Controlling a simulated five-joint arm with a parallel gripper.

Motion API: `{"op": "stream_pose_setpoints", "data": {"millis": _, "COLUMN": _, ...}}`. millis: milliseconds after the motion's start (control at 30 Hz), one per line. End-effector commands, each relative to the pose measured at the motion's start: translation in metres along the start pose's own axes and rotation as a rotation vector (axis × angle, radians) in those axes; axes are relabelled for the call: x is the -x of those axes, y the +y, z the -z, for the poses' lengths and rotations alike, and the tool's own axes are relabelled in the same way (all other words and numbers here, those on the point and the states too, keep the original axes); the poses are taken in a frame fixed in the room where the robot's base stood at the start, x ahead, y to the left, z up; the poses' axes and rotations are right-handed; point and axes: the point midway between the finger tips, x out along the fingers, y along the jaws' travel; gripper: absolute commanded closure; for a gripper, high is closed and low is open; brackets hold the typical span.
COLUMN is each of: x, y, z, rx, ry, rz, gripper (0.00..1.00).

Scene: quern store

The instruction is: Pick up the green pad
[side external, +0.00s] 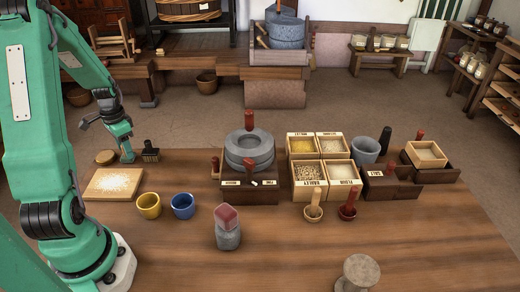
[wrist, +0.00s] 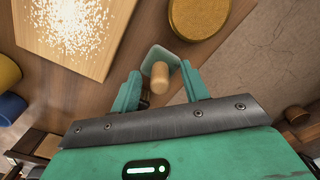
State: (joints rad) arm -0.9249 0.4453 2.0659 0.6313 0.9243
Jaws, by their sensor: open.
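In the wrist view, a small pad (wrist: 155,53) with a pale greenish-white edge and a rounded wooden knob (wrist: 160,75) lies on the wooden table. My gripper (wrist: 160,82) is open, with one finger on each side of the knob. The lower part of the pad is hidden behind the knob and fingers. I cannot tell whether the fingers touch it. In the side view, my gripper (side external: 127,154) is low over the table's far left, between a round brown lid-like disc (side external: 105,157) and a dark brush (side external: 150,152). The pad cannot be told apart there.
A flour-dusted board (side external: 113,183), a yellow cup (side external: 148,206) and a blue cup (side external: 183,206) stand nearer on the left. A stone quern (side external: 249,150) and grain boxes (side external: 308,181) stand in the middle. The front left of the table (side external: 170,255) is clear.

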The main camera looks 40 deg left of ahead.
Motion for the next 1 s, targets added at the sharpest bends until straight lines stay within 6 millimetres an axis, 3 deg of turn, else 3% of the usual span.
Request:
{"op": "stream_pose_setpoints", "data": {"millis": 467, "x": -0.0006, "y": -0.0001, "z": 0.0002, "rx": 0.000, "ry": 0.001, "rz": 0.001, "gripper": 0.55}}
{"op": "stream_pose_setpoints", "data": {"millis": 500, "x": -0.0006, "y": -0.0001, "z": 0.0002, "rx": 0.000, "ry": 0.001, "rz": 0.001, "gripper": 0.57}}
{"op": "stream_pose_setpoints", "data": {"millis": 733, "x": -0.0005, "y": -0.0001, "z": 0.0002, "rx": 0.000, "ry": 0.000, "rz": 0.001, "gripper": 1.00}}
{"op": "stream_pose_setpoints", "data": {"millis": 1000, "x": -0.0002, "y": -0.0001, "z": 0.0002, "rx": 0.000, "ry": 0.001, "rz": 0.001, "gripper": 1.00}}
